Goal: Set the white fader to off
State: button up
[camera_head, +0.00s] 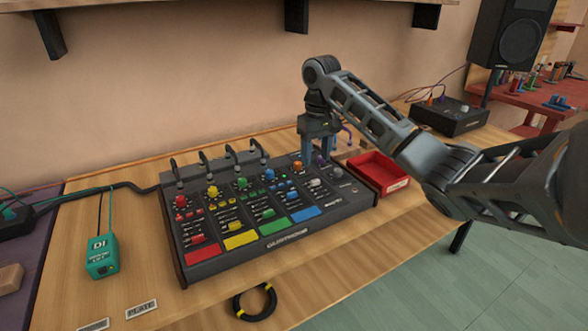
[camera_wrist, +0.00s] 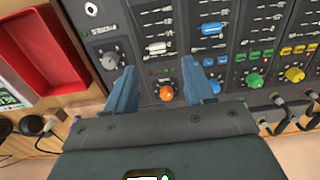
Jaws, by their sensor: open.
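The mixer (camera_head: 260,262) is a dark console with coloured faders and knobs on the table. The white fader cap (camera_head: 315,182) is on its right part, in front of the orange knob (camera_head: 298,167). In the wrist view, the white fader (camera_wrist: 156,48) lies just beyond my fingertips, roughly centred between them, and the orange knob (camera_wrist: 166,93) shows between the fingers. My gripper (camera_head: 317,160) is open and empty, pointing down over the right part of the mixer. Its blue fingers also show in the wrist view (camera_wrist: 160,68). Contact with the panel cannot be told.
A red tray (camera_head: 393,187) stands right of the mixer. Cables on stalks rise along the mixer's back edge. A green DI box (camera_head: 102,256) is at left, a coiled black cable (camera_head: 255,302) in front, and a black box (camera_head: 448,117) at back right.

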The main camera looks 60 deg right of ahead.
aim_at(315, 180)
jog(key=shift+d+r, duration=0.1)
jog(key=shift+d, duration=0.2)
jog(key=shift+f, duration=0.25)
jog(key=shift+w+f, duration=0.1)
jog(key=shift+f, duration=3.45)
grip_shut()
